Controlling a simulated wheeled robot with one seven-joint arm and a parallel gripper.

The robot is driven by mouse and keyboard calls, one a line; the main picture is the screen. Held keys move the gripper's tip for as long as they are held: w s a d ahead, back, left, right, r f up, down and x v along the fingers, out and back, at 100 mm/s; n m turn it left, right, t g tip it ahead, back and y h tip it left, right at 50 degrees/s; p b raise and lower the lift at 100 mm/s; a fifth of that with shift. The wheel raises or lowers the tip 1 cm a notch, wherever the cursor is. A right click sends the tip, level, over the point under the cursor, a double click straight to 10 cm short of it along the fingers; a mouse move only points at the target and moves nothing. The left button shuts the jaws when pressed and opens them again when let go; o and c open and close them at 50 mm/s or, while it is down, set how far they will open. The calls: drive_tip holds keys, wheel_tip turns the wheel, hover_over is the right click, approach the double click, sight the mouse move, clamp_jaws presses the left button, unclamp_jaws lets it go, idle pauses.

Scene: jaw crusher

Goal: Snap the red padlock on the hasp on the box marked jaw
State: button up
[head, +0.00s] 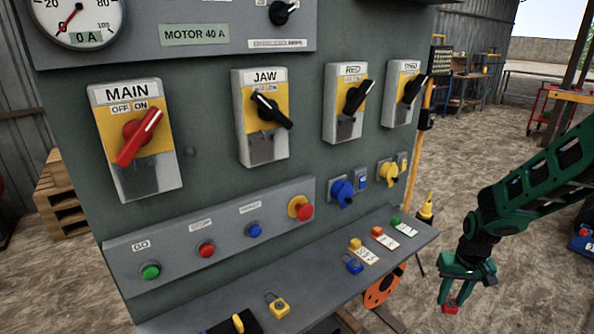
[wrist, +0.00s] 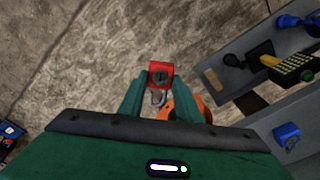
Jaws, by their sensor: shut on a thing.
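The red padlock (head: 450,307) is held below my gripper (head: 466,283) at the right of the head view, out past the shelf and well away from the panel. In the wrist view the padlock (wrist: 160,72) is between the fingertips (wrist: 160,84), its shackle pointing back toward the palm. The box marked JAW (head: 243,130) is on the panel, second from left, with a black rotary handle (head: 271,109) turned diagonally. A grey plate (head: 263,149) is on its lower part; the hasp's details are too small to tell.
The MAIN box (head: 150,172) and two more switch boxes flank JAW. Below are a button strip (head: 228,227) and a sloping shelf (head: 220,300) with yellow (head: 279,306) and blue (head: 354,265) padlocks and tags. An orange object (head: 382,288) hangs near the shelf.

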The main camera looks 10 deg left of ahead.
drive_tip(key=w+a+r+n+t+y, duration=0.1)
drive_tip(key=a+r+n+t+y, duration=0.25)
drive_tip(key=a+r, duration=0.8)
drive_tip(key=w+a+r+n+t+y, duration=0.2)
drive_tip(key=a+r+t, duration=0.45)
drive_tip(key=a, duration=0.85)
drive_tip(key=s+a+r+n+y, duration=0.1)
drive_tip(key=s+a+r+y, duration=0.1)
drive_tip(key=s+a+r, duration=0.2)
drive_tip(key=s+a+r+n+y, duration=0.1)
drive_tip(key=s+a+r+y, duration=0.2)
drive_tip(key=r, duration=0.7)
drive_tip(key=s+a+r+n+t+y, duration=0.1)
drive_tip(key=s+a+r+y, duration=0.2)
drive_tip(key=s+a+r, duration=0.4)
drive_tip(key=shift+s+a+r+n, duration=0.25)
drive_tip(key=shift+a+r+n, duration=0.15)
drive_tip(key=shift+a, duration=0.15)
drive_tip(key=shift+f, duration=0.15)
drive_tip(key=shift+x, duration=2.85)
drive_tip(key=shift+x, duration=1.15)
